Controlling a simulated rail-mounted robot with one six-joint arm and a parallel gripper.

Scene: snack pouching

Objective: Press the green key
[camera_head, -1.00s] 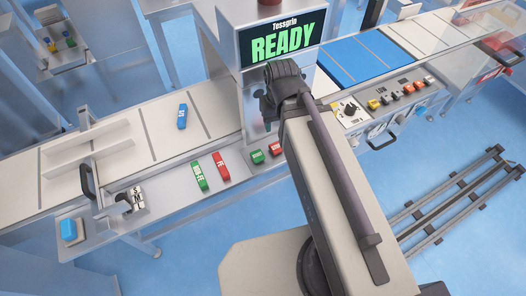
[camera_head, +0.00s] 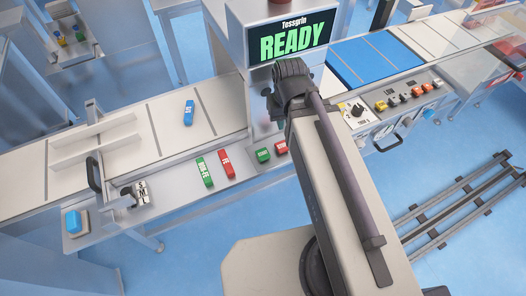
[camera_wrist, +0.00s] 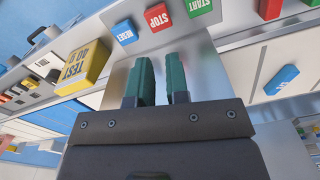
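The green key, marked START, shows at the top of the wrist view (camera_wrist: 199,8), cut by the frame edge. In the head view it is the small green key (camera_head: 263,155) on the front ledge, left of my arm. The red STOP key (camera_wrist: 158,18) and blue RESET key (camera_wrist: 124,32) sit beside it in a row. My gripper (camera_wrist: 160,62) has two dark green fingers with a narrow gap between them and nothing held. In the wrist view its tips lie below the STOP key, apart from the keys. In the head view my arm hides the fingers.
A green bar (camera_head: 204,172) and red bar (camera_head: 226,163) lie left of the keys. A blue block (camera_head: 188,113) lies on the belt. The READY screen (camera_head: 290,40) stands behind. A yellow TEST block (camera_wrist: 82,70) is left of the fingers in the wrist view.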

